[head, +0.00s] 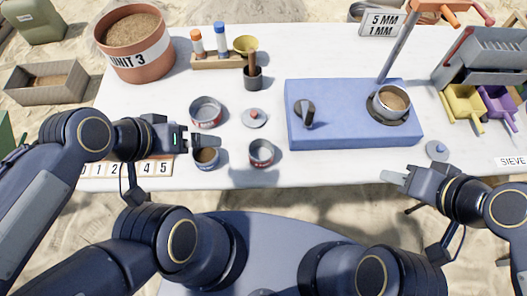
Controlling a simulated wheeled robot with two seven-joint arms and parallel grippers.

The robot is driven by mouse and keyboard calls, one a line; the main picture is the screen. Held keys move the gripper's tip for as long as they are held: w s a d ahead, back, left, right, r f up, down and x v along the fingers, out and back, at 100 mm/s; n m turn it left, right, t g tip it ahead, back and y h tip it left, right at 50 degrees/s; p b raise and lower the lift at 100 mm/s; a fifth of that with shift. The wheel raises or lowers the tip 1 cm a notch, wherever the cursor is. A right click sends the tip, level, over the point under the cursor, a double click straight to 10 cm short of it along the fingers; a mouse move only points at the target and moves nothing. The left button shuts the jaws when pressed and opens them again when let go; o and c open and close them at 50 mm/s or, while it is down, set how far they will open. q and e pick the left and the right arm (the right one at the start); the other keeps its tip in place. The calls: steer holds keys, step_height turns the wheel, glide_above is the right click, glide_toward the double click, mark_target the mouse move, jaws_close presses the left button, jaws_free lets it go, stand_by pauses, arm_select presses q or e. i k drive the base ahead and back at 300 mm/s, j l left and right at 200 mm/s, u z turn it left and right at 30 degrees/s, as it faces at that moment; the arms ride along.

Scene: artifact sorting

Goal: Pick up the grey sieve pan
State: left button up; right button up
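A grey round pan (378,107) holding brown sand sits on the right part of a blue box-shaped device (340,133) with a black knob. Another grey round pan (205,113) with a red label stands on the table at left centre; I cannot tell which one is the sieve pan. My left gripper (205,140) is over the table just below the labelled pan, beside a small cup; its finger gap is unclear. My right gripper (394,175) is at the table's front edge, in front of the blue device and apart from both pans. Its fingers look open and empty.
Small cups (206,158) (262,153) and a red-knobbed lid (254,118) stand left of the device. A blue-knobbed lid (437,150) is near my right gripper. A slanted post (398,55) rises behind the sand-filled pan. Yellow and purple bins (463,104) stand at right.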

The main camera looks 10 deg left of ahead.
mark_target(391, 102)
steer(key=i+l+u, duration=0.15)
steer(key=l, duration=0.25)
steer(key=i+l+u, duration=0.1)
steer(key=l, duration=0.3)
steer(key=i+l+u, duration=0.15)
steer(key=l, duration=0.25)
steer(key=k, duration=0.05)
